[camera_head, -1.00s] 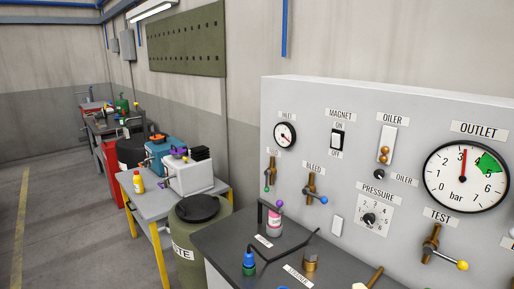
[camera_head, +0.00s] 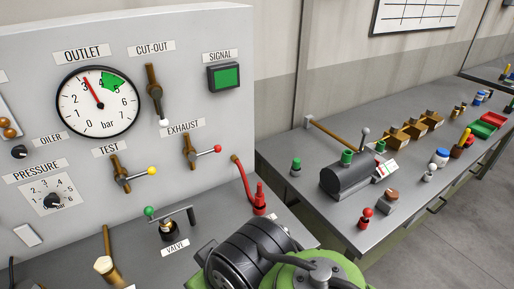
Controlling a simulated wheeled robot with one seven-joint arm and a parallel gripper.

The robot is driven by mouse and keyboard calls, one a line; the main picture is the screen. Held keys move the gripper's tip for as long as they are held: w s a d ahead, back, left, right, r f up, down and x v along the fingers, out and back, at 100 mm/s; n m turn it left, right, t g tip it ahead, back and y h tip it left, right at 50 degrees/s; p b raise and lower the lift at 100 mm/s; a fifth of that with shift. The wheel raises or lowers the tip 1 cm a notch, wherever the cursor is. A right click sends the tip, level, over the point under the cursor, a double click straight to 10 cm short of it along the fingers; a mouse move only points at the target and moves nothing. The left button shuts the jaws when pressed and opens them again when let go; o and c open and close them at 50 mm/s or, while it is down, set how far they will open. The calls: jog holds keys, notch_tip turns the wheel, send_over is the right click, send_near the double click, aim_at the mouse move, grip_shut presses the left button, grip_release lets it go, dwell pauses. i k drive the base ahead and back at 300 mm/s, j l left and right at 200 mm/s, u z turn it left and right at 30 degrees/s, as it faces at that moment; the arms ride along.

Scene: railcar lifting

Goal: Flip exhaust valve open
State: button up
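The exhaust valve (camera_head: 194,155) is on the grey panel, right of centre, under the EXHAUST label (camera_head: 184,130). It has a brass body and a lever with a red knob (camera_head: 216,149) that points right and slightly up. The test valve (camera_head: 121,177), with a yellow knob, is to its left. The cut-out valve (camera_head: 155,93), with a white knob at its lower end, is above. My gripper is not in view.
The outlet gauge (camera_head: 97,101) and the green signal light (camera_head: 224,77) are on the panel. A long workbench (camera_head: 335,212) is at right.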

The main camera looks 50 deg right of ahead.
aim_at(192, 156)
jog(key=z, duration=0.85)
jog(key=l+u, duration=0.15)
jog(key=u, duration=0.25)
jog(key=l+u, duration=0.2)
jog(key=u, duration=0.25)
jog(key=l+u, duration=0.15)
jog(key=u, duration=0.25)
jog(key=l+u, duration=0.15)
jog(key=u, duration=0.25)
jog(key=k+j, duration=0.05)
